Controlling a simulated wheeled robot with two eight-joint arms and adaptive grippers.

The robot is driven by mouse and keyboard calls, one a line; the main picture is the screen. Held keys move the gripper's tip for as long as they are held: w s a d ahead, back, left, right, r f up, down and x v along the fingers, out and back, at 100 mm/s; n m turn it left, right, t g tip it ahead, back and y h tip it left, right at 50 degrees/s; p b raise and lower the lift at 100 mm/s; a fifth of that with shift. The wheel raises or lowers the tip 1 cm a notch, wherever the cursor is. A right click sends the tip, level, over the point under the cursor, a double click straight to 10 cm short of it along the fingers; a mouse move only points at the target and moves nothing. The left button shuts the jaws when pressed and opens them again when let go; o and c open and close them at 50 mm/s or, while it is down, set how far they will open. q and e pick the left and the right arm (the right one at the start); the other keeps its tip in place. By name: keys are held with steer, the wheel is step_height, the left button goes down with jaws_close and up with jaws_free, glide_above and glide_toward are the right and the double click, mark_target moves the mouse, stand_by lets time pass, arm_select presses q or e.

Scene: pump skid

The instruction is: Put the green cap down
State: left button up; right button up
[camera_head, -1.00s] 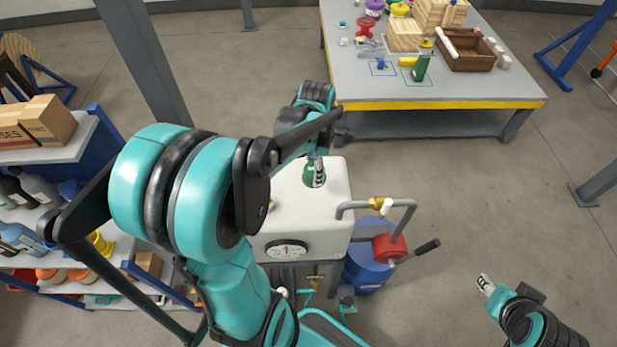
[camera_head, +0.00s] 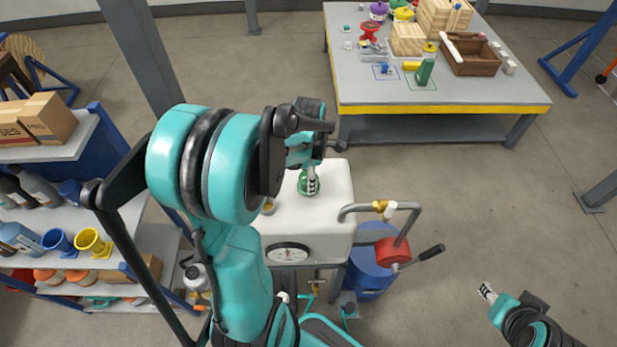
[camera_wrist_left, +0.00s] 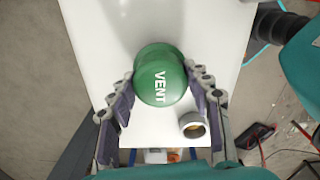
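The green cap (camera_wrist_left: 160,75), marked VENT, sits between the fingers of my left gripper (camera_wrist_left: 158,82) in the left wrist view, with a finger against each side. In the head view the cap (camera_head: 308,184) is over the white tank top (camera_head: 334,190), below the left gripper (camera_head: 312,180). I cannot tell whether it touches the tank. An open round port (camera_wrist_left: 193,125) with a grey rim stands on the tank close to the cap; it also shows in the head view (camera_head: 268,207). My right gripper (camera_head: 487,291) is low at the right, away from everything; its fingers are too small to judge.
A grey table (camera_head: 465,88) with a yellow edge stands at the back, with blocks, a wooden tray (camera_head: 474,64) and a green item. A bent pipe (camera_head: 372,207) and red valve part (camera_head: 392,252) stand right of the tank. Shelves (camera_head: 60,230) are at the left.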

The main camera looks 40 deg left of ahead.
arm_select(q)
steer(key=o, duration=0.3)
steer(key=shift+r, duration=0.15)
step_height(320, 180, up, 11)
steer(key=p, duration=0.3)
steer(key=s+d+r+m+t, duration=0.1)
steer(key=s+d+m+t, duration=0.2)
steer(key=d+m, duration=0.5)
steer(key=s+d+r+m+t, duration=0.1)
steer(key=d+m+t, duration=0.3)
steer(key=m, duration=1.6)
steer(key=shift+s+d+r, duration=0.25)
steer(key=shift+s+d, duration=0.65)
steer(key=shift+d, duration=1.45)
